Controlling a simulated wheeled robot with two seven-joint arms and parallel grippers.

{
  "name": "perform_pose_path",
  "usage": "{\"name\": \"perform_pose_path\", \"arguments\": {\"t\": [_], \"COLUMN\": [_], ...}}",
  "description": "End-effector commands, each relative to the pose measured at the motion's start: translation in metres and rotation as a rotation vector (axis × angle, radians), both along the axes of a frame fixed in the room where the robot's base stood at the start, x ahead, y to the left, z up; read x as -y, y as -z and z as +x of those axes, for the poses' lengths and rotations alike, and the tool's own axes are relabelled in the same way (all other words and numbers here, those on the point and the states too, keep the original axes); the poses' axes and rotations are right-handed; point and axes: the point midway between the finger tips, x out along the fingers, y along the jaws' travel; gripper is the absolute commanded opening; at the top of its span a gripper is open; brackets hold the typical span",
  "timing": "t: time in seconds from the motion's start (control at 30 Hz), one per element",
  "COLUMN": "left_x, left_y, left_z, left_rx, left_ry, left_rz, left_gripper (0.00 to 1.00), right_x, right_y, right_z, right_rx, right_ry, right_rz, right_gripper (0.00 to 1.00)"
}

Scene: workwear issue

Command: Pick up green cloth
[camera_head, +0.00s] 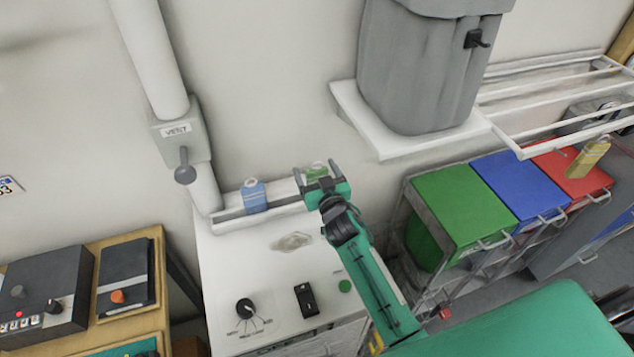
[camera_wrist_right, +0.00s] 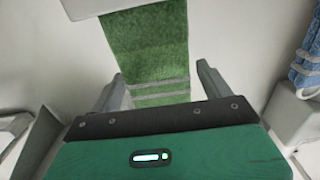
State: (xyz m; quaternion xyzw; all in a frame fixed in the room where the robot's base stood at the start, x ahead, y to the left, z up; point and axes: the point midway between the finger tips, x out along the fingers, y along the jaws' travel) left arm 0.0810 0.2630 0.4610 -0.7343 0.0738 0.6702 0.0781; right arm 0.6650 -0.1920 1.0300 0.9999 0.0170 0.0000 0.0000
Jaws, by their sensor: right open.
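The green cloth (camera_wrist_right: 150,42) shows in the right wrist view as a long strip with pale stripes near one end. That striped end lies between the two fingers of my right gripper (camera_wrist_right: 160,82), which is open. I cannot tell whether either finger touches the cloth. In the head view a small part of the green cloth (camera_head: 317,172) shows at the open jaws of my right gripper (camera_head: 316,178), above the back of the white cabinet. The rest of it is hidden there by the gripper. My left gripper is not in view.
A blue cloth (camera_head: 254,197) hangs left of the green one, at the back of the white cabinet (camera_head: 225,265). A vent pipe (camera_head: 150,60) with a lever stands left. A grey bin (camera_head: 420,70) on a shelf is above right. Green, blue and red lidded bins (camera_head: 460,205) stand right.

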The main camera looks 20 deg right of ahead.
Motion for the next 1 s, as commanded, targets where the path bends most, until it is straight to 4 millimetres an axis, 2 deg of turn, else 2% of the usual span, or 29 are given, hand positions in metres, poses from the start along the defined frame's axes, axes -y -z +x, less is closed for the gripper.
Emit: {"name": "perform_pose_path", "arguments": {"t": [0.13,0.37,0.47,0.6,0.87,1.0], "left_x": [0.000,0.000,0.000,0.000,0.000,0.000], "left_y": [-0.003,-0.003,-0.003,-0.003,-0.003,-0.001], "left_z": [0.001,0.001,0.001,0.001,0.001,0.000], "left_rx": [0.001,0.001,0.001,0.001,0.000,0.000], "left_ry": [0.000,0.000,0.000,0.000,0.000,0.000], "left_rz": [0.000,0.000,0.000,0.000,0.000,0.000], "left_gripper": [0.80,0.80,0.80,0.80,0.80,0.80], "right_x": [0.000,-0.001,-0.001,-0.001,-0.001,0.000], "right_y": [0.000,0.001,0.001,0.000,0.000,-0.011], "right_z": [0.011,0.012,0.012,0.012,0.012,0.012], "right_rx": [-0.001,-0.001,-0.001,-0.001,0.000,0.003], "right_ry": [0.000,0.000,0.000,0.000,0.000,-0.001], "right_rz": [0.000,0.000,0.000,0.000,0.000,-0.002], "right_gripper": [0.80,0.80,0.64,0.37,0.36,0.36]}}
